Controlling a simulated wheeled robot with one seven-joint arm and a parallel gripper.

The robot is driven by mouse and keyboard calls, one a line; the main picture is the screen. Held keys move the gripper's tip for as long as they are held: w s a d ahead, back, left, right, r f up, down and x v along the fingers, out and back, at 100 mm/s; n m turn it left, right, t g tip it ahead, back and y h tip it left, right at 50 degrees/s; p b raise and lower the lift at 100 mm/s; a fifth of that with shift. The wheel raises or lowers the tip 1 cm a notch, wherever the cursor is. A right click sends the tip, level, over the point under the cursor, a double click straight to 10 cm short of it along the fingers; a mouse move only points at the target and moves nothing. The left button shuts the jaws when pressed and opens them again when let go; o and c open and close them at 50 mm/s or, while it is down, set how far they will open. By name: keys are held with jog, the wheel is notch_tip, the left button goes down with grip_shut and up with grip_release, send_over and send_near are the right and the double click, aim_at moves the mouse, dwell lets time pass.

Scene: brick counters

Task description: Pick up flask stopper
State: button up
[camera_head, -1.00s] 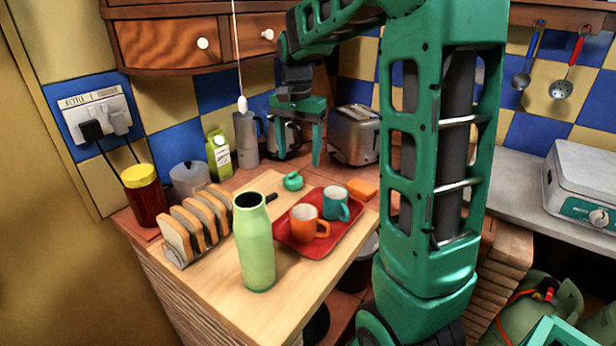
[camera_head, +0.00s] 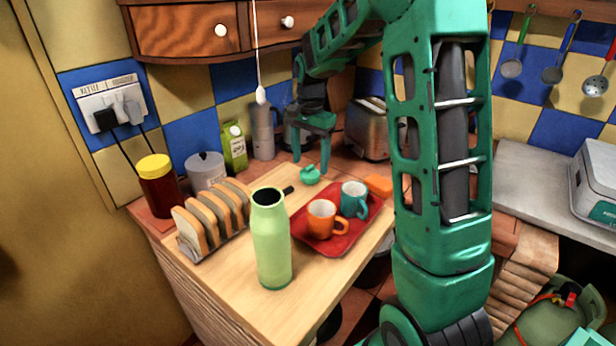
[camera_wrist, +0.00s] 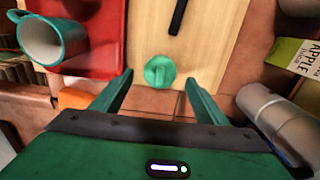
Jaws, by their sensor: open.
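The flask stopper (camera_head: 310,174) is a small teal-green knob. It sits on the wooden board (camera_head: 228,308), near its back edge. In the wrist view the stopper (camera_wrist: 160,71) lies just beyond the fingertips and between their lines. My gripper (camera_head: 311,168) is open and points down at the stopper from above and behind; its fingers (camera_wrist: 158,82) are apart with nothing between them. The pale green flask (camera_head: 271,245) stands upright and open at the front of the board.
A red tray (camera_head: 330,246) with an orange mug (camera_head: 323,219) and a teal mug (camera_head: 354,199) lies right of the stopper. An orange block (camera_head: 379,185) is close by.

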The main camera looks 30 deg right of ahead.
aim_at(310, 166)
jog(key=shift+a+f, duration=0.1)
jog(key=shift+f, duration=1.7)
jog(key=c, duration=1.2)
jog(key=shift+o, duration=0.2)
jog(key=shift+r, duration=0.1)
